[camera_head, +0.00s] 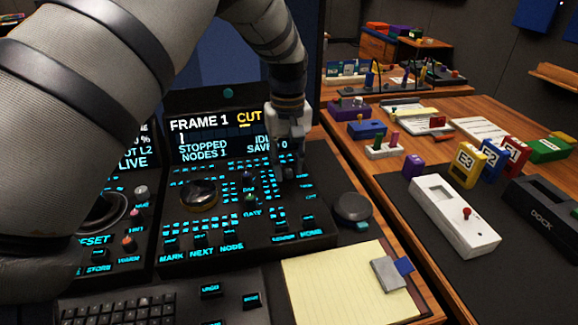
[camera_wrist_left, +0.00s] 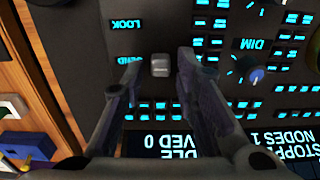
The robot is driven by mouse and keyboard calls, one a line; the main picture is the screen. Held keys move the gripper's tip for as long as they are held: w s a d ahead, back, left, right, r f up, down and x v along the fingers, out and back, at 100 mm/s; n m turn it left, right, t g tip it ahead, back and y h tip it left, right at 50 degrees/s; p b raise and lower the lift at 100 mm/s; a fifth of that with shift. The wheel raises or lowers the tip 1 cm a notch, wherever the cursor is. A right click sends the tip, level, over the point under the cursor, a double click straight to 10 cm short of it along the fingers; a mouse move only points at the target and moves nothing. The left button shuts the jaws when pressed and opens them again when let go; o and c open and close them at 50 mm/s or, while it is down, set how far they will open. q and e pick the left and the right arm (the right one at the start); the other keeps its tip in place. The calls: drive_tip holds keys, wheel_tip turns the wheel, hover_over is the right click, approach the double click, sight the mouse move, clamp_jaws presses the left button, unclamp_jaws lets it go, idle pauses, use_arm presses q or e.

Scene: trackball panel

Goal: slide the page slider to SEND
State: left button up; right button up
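My left gripper (camera_head: 289,172) reaches down over the panel's right part, below the screen. In the left wrist view the left gripper (camera_wrist_left: 158,62) is open. A small grey slider cap (camera_wrist_left: 160,66) shows between its fingertips, with a gap on each side; contact is not visible. The SEND label (camera_wrist_left: 137,60) is just left of the cap, and LOOK is farther up. In the head view the gripper hides the cap. My right gripper is not in view.
The screen (camera_head: 217,132) stands behind the panel and reads FRAME 1 CUT, STOPPED. A dark round knob (camera_head: 353,208) sits right of the panel. A yellow notepad (camera_head: 345,285) and a keyboard (camera_head: 120,310) lie in front. A white box with a red-topped lever (camera_head: 452,215) stands farther right.

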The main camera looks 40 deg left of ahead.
sight(288, 169)
use_arm(q)
wheel_tip(288, 169, up, 12)
idle(0.6)
drive_tip(key=shift+s+f, duration=0.1)
drive_tip(key=shift+f, duration=0.05)
